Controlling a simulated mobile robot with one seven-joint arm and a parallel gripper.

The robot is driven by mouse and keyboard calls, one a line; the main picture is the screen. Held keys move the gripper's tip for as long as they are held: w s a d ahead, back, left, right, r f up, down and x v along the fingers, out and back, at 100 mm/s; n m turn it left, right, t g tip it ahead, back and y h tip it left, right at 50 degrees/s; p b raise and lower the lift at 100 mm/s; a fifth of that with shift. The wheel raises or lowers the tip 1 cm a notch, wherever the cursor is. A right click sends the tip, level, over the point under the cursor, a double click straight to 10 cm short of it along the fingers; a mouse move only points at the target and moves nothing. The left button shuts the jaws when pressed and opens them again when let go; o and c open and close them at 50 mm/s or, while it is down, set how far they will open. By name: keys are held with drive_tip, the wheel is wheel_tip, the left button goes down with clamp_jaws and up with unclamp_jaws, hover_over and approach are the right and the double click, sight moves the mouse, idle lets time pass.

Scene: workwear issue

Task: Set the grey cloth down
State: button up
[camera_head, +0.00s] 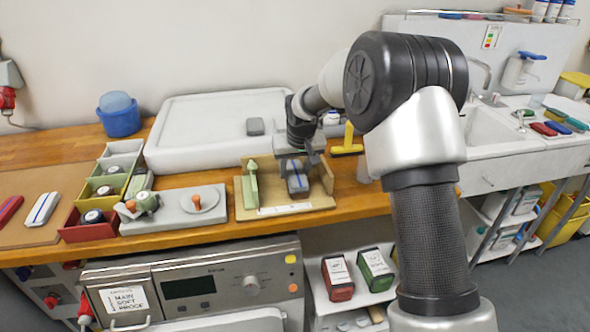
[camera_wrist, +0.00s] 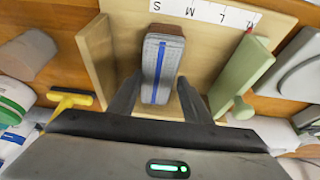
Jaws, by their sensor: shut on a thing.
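The grey cloth (camera_wrist: 163,62) is a small folded bundle with a blue stripe along it. In the head view the grey cloth (camera_head: 297,184) is between the upright walls of a wooden sizing board (camera_head: 244,207). My gripper (camera_wrist: 158,92) is shut on the near end of the cloth, with a finger at each side. In the head view my gripper (camera_head: 294,163) points down over the board and partly hides the cloth. I cannot tell whether the cloth touches the board.
The board has a green slider (camera_wrist: 243,75) beside the cloth and a scale (camera_wrist: 205,12) with size letters. A yellow-handled tool (camera_head: 347,146) lies to the right. A grey plate with small tools (camera_head: 172,222) stands left.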

drive_tip(key=shift+f, duration=0.2)
drive_tip(key=o, duration=1)
drive_tip(key=shift+o, duration=0.2)
drive_tip(key=shift+r, duration=0.1)
